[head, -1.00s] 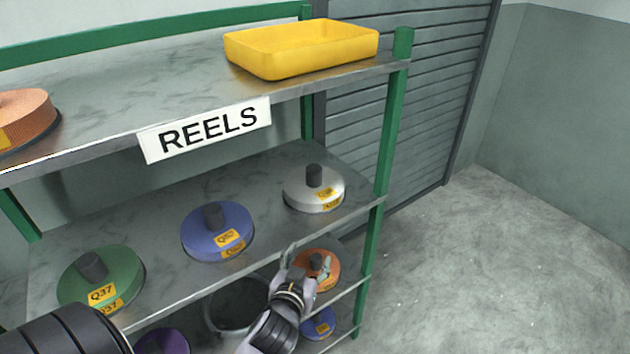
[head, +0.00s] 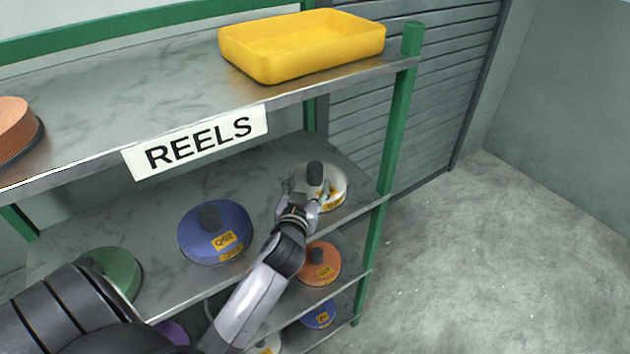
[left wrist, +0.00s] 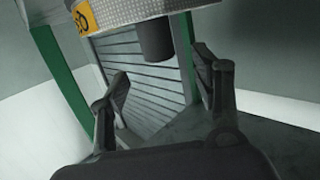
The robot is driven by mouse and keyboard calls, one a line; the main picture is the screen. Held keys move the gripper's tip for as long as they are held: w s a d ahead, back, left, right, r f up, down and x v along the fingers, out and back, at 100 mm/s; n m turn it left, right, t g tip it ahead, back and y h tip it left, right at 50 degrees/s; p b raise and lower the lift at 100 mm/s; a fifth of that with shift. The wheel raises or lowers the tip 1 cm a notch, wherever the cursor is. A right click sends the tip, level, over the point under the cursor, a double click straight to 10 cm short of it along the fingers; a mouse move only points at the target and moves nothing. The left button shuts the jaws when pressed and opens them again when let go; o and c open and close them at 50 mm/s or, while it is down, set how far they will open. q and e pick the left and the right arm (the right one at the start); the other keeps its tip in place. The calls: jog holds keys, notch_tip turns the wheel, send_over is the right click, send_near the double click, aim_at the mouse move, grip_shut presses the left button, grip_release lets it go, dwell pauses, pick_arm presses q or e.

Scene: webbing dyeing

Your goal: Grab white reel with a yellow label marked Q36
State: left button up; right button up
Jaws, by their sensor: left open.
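The white reel (head: 337,187) sits at the right end of the middle shelf, with a dark hub (head: 315,174) standing up from it. Its yellow label is partly covered in the head view and its marking is not readable there. In the left wrist view, the reel's woven pale side (left wrist: 125,12) crosses the top, with part of a yellow label (left wrist: 85,17) and the dark hub (left wrist: 156,42). My left gripper (head: 307,190) is at the reel's front left. Its fingers are open (left wrist: 160,85), with the hub showing between and above them. My right gripper is not in view.
A blue reel (head: 214,240) and a green reel (head: 118,270) stand left on the same shelf. An orange reel (head: 319,268) is below. The upper shelf with its REELS sign (head: 195,142) hangs above. A green post (head: 392,130) stands right of the white reel.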

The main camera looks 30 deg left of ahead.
aim_at(313, 171)
pick_arm(q)
jog(key=shift+x, duration=0.8)
jog(key=shift+w+a+f, duration=0.1)
jog(key=shift+w, duration=0.25)
jog(key=shift+w+a+r+p, duration=0.15)
jog(key=shift+w+p, duration=0.2)
jog(key=shift+w, duration=0.1)
jog(key=shift+w+a+r+p, duration=0.1)
jog(key=shift+w+a+p, duration=0.1)
jog(key=shift+w+p, duration=0.15)
jog(key=x, duration=0.3)
jog(key=shift+w+f+p, duration=0.15)
jog(key=shift+w+p, duration=0.1)
jog(key=shift+p, duration=0.1)
jog(key=shift+w+a, duration=0.1)
jog(key=shift+w, duration=0.1)
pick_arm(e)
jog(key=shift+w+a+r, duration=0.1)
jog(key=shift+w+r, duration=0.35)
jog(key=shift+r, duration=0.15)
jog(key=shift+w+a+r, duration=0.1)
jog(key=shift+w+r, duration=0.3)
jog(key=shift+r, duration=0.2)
pick_arm(q)
jog(key=shift+s, duration=0.1)
jog(key=shift+c, duration=0.4)
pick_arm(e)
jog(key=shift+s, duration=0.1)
